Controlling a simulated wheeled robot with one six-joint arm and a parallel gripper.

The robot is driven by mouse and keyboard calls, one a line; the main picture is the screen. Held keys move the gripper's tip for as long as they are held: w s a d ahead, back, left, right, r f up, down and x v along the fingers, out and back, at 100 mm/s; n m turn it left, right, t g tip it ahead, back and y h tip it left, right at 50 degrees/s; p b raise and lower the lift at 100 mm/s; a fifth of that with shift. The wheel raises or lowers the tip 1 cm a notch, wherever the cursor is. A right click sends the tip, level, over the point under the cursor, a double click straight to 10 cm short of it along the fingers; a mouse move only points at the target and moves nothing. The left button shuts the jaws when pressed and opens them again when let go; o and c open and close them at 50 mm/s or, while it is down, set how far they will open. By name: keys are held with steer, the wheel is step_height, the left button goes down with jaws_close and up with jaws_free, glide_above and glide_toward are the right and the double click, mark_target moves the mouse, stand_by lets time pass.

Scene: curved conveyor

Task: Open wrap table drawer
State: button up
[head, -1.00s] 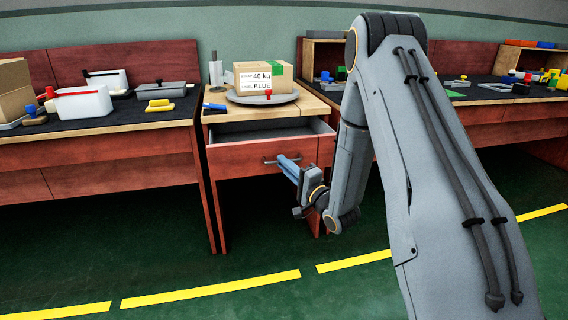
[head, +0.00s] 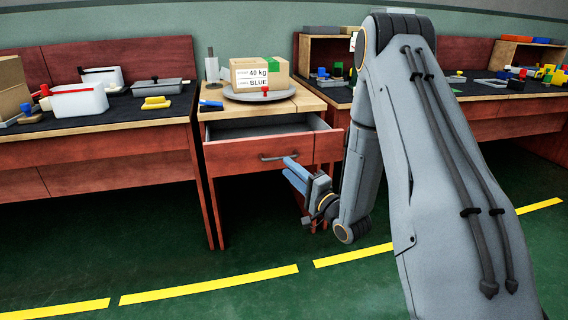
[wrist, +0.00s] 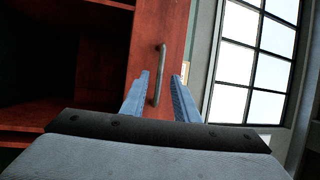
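The wrap table (head: 217,198) is a small wooden table with a red-brown drawer (head: 235,156) pulled partly open, its grey inside (head: 255,129) showing. The drawer's dark metal handle (head: 278,157) is on its front. My gripper (head: 289,170) is just in front of and below the handle, at its right end. In the wrist view my gripper (wrist: 159,92) has its two blue fingers apart. The handle (wrist: 160,75) shows between and beyond the fingertips, and nothing is held. Whether a finger touches the handle is unclear.
On the wrap table are a round grey turntable (head: 238,96) with a cardboard box (head: 250,73) and a blue tool (head: 211,104). Workbenches with bins and parts stand on the left (head: 100,148) and right (head: 485,112). The green floor in front is clear.

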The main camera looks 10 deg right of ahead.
steer(key=v, duration=0.2)
steer(key=shift+s+d+f, duration=0.1)
steer(key=shift+s, duration=0.2)
